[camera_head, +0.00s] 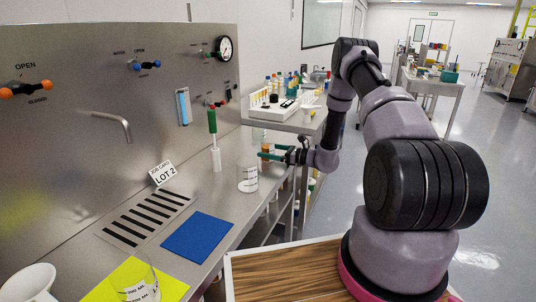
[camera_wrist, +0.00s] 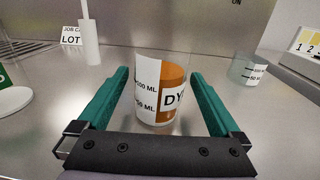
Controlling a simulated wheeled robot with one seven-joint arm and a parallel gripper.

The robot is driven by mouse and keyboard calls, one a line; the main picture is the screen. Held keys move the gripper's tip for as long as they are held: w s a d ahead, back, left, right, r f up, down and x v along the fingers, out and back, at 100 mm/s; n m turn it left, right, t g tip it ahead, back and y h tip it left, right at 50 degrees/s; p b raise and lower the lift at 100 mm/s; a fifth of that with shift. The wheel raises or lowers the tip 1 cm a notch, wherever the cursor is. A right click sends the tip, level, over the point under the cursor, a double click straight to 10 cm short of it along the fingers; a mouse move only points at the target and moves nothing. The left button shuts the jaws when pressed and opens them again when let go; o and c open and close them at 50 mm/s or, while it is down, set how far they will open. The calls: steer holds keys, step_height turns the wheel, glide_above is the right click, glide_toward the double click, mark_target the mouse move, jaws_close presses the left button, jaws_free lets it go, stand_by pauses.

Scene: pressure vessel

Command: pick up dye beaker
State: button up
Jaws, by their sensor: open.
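The dye beaker (camera_wrist: 172,92) is a clear upright cup with a white label with ML marks and an orange band reading "DY".
Another clear beaker (camera_wrist: 250,70) stands to the right, near a white rack (camera_head: 275,107). A white holder (camera_head: 215,158) with a green-topped tool and a LOT 2 card (camera_head: 163,173) stand to the left. A blue mat (camera_head: 198,236) lies clear nearer the front.

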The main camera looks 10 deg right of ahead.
steer(key=c, duration=1.4)
steer(key=shift+r, duration=0.1)
steer(key=shift+c, duration=0.2)
